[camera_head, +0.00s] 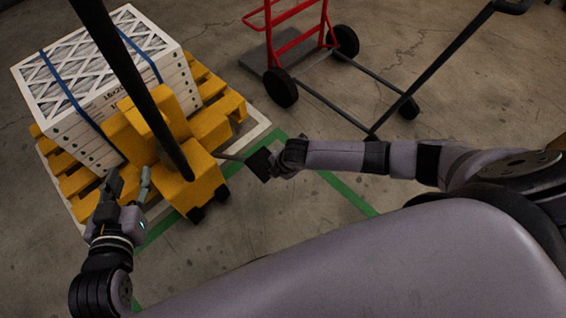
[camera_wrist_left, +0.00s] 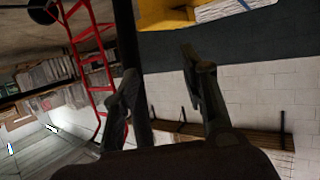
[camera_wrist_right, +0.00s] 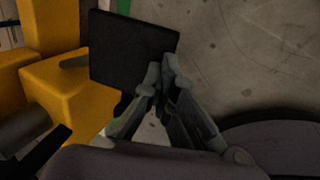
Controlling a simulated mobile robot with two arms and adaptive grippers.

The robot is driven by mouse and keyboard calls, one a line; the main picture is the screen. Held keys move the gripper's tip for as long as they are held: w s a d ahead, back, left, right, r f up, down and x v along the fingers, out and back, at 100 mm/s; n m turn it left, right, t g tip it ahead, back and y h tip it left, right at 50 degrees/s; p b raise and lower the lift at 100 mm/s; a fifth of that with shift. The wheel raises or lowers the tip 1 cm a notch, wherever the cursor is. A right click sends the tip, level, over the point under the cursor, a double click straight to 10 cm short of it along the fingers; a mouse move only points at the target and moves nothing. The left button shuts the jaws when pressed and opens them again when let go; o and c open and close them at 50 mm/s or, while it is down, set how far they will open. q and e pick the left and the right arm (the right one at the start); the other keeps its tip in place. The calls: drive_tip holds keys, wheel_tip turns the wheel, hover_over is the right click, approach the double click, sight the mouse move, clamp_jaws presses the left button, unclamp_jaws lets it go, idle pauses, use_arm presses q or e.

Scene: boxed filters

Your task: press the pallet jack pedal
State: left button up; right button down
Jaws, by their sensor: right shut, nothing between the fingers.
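The yellow pallet jack (camera_head: 205,180) stands at the pallet with its dark handle pole (camera_head: 133,90) rising toward me. Its pedal (camera_head: 259,163) is a flat black plate on a thin bar, right of the yellow body. The pedal also shows large in the right wrist view (camera_wrist_right: 130,48). My right gripper (camera_wrist_right: 161,72) is shut and empty, its fingertips overlapping the pedal's lower right edge in that view; I cannot tell whether they touch it. My left gripper (camera_head: 132,182) is open and empty, left of the jack body. The handle pole shows beyond its fingers in the left wrist view (camera_wrist_left: 142,60).
White boxed filters with blue straps (camera_head: 85,85) sit on a yellow pallet (camera_head: 75,182). A red hand truck (camera_head: 300,40) stands behind, with a dark bar (camera_head: 440,65) to its right. Green floor tape (camera_head: 345,192) crosses clear concrete near my right arm.

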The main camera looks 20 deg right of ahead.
use_arm(q)
drive_tip(key=s+a+f+g+y+p, duration=0.1)
drive_tip(key=s+a+f+g, duration=0.1)
drive_tip(key=s+f+g, duration=0.2)
drive_tip(key=s+a+f+g+y+p, duration=0.1)
drive_tip(key=s+a+f+g+p, duration=0.1)
drive_tip(key=s+f+g, duration=0.3)
drive_tip(key=s+a, duration=0.1)
drive_tip(key=s, duration=0.3)
drive_tip(key=shift+s+f+n+y, duration=0.25)
drive_tip(key=shift+f+n+y, duration=0.05)
drive_tip(key=shift+f, duration=0.05)
use_arm(e)
drive_tip(key=v, duration=0.7)
drive_tip(key=shift+s+r, duration=0.15)
drive_tip(key=shift+s, duration=0.1)
